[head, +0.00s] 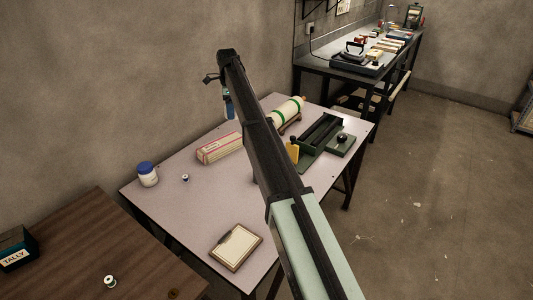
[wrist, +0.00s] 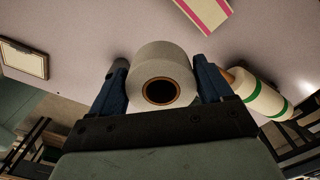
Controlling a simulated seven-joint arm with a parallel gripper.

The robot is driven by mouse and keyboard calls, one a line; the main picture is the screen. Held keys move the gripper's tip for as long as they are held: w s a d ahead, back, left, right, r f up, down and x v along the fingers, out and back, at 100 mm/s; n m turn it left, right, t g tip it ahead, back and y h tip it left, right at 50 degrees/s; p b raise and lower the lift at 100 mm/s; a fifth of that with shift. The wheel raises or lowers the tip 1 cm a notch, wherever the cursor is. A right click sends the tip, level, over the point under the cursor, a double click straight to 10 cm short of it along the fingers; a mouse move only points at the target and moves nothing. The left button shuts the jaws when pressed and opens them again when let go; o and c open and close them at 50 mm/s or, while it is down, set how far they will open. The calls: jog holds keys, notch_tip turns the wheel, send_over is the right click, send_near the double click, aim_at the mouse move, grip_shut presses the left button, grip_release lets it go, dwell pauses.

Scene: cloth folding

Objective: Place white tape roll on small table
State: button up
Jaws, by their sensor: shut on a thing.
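In the wrist view, my gripper (wrist: 160,75) is shut on a white tape roll (wrist: 162,58), a wide pale roll with a dark, brown-rimmed core, held between its two blue fingers. In the head view, my gripper (head: 229,106) hangs over the back of a pale table (head: 205,210); the roll cannot be made out there. The roll looks raised above the pale tabletop (wrist: 85,30). A brown wooden table (head: 105,245) stands at the lower left. I cannot tell which one is called the small table.
On the pale table are a green-striped roll (head: 288,110), a long box (head: 219,148), a dark green tray (head: 318,135), a blue-lidded jar (head: 147,174) and a clipboard (head: 236,247). A TALLY box (head: 17,250) and small spool (head: 110,281) sit on the brown table; its middle is clear.

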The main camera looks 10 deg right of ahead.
jog(key=w+d+m, duration=0.1)
jog(key=d+m, duration=0.1)
jog(key=d, duration=0.3)
jog(key=shift+w+f, duration=0.1)
jog(key=shift+f, duration=11.25)
jog(key=shift+f, duration=0.15)
jog(key=o, duration=1)
jog(key=shift+c, duration=0.2)
notch_tip(320, 180, up, 12)
